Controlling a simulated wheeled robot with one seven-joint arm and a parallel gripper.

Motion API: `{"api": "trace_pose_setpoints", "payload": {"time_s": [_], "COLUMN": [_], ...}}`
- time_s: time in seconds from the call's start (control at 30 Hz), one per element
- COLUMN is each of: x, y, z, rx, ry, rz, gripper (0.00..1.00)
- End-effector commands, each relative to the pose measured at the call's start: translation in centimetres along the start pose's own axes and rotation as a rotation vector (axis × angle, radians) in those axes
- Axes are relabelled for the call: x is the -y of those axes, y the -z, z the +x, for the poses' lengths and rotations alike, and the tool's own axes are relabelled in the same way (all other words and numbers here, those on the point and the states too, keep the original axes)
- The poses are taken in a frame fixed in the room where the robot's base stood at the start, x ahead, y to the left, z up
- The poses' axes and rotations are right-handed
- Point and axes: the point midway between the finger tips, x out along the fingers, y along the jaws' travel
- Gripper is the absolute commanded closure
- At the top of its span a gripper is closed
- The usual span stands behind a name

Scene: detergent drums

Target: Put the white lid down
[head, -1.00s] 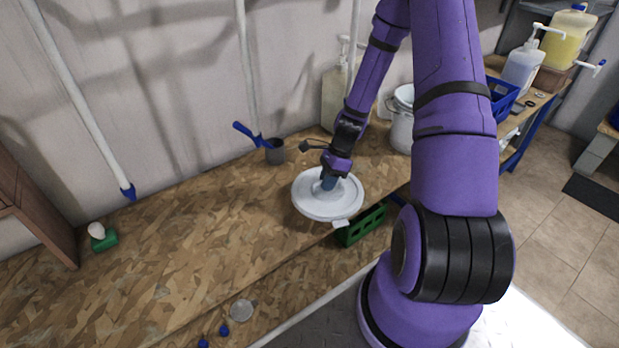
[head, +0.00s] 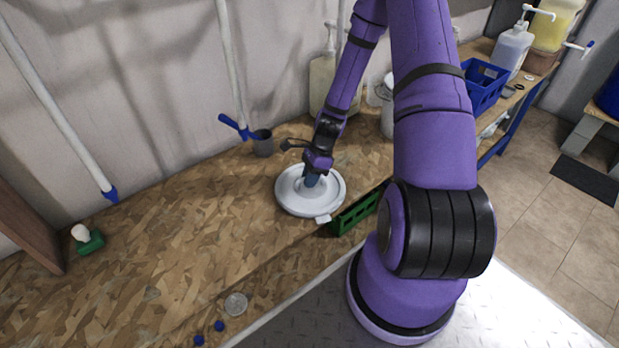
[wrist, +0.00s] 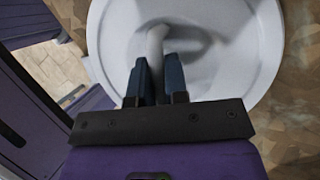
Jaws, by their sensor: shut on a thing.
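The white lid (head: 289,204) is a round disc with a raised rim and a small tab at its front edge. In the head view it is over the wooden bench top, near the front edge; I cannot tell whether it touches the bench. My gripper (head: 312,181) is above its middle, with its blue fingers shut on the lid's handle. In the wrist view the lid (wrist: 250,60) fills much of the picture, and my gripper (wrist: 157,75) has a finger on each side of the pale handle.
A green crate (head: 355,214) is just right of the lid, by the bench edge. A white bucket (head: 388,119) stands behind my arm. The bench (head: 170,255) is largely clear to the left.

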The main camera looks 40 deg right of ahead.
Motion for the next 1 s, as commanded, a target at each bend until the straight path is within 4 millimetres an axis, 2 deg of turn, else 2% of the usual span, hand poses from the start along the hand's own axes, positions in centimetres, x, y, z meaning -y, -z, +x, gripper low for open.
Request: {"api": "trace_pose_setpoints", "payload": {"time_s": [0.03, 0.13, 0.4, 0.53, 1.0], "x": [0.0, 0.0, 0.0, 0.0, 0.0], "y": [0.0, 0.0, 0.0, 0.0, 0.0], "z": [0.1, 0.1, 0.0, -0.6, -6.7], "rx": [0.0, 0.0, 0.0, -0.001, -0.002], "ry": [-0.001, 0.0, 0.0, 0.001, 0.0], "rz": [0.0, 0.0, 0.0, 0.0, 0.0], "gripper": [0.84, 0.61, 0.6, 0.6, 0.6]}}
